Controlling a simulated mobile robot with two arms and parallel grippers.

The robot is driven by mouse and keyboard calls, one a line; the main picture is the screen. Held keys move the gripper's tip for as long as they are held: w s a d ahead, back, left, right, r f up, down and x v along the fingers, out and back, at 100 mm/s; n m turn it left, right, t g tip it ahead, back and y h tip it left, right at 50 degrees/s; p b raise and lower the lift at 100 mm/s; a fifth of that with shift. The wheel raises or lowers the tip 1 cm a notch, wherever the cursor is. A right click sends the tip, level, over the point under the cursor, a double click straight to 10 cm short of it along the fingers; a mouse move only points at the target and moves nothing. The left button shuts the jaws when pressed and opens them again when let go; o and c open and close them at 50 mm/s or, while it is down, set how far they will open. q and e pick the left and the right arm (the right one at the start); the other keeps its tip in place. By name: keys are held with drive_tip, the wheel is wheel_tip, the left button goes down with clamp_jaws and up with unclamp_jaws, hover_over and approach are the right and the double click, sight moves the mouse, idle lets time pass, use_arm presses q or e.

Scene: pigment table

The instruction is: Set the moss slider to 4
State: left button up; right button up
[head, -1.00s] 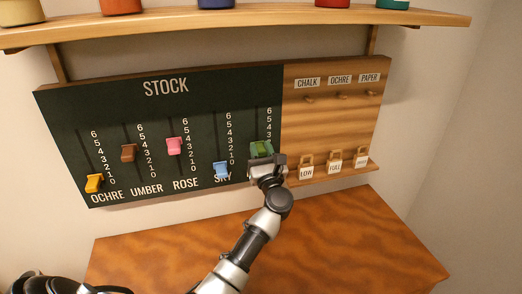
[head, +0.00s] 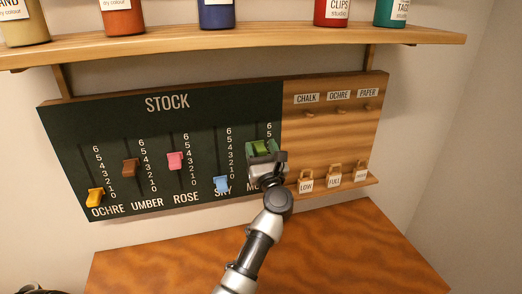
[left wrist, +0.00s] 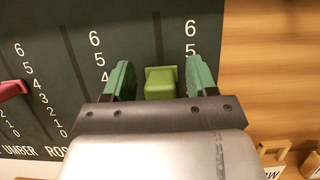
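The moss slider is a green knob (head: 260,147) in the rightmost slot of the dark STOCK board (head: 110,118). In the left wrist view the knob (left wrist: 160,82) sits below the 5 mark; the marks beside it are hidden by a finger, so its exact value cannot be read. My left gripper (left wrist: 160,80) is open, with one green-padded finger on each side of the knob and a visible gap on both sides. In the head view my left gripper (head: 263,155) covers the slot's lower part and most of the MOSS label. My right gripper is out of view.
Ochre (head: 95,198), umber (head: 131,167), rose (head: 175,161) and sky (head: 222,184) sliders stand to the left. A wooden panel (head: 325,135) with pegs and small tags (head: 306,183) is to the right. A shelf (head: 270,42) with jars is above; a bare table (head: 270,260) is below.

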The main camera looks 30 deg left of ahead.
use_arm(q)
drive_tip(key=shift+s+d+f, duration=0.1)
drive_tip(key=shift+d+f, duration=0.05)
drive_tip(key=shift+f, duration=0.05)
drive_tip(key=b+v, duration=0.4)
drive_tip(key=v, duration=0.6)
drive_tip(key=shift+s, duration=0.2)
drive_tip(key=shift+d, duration=0.2)
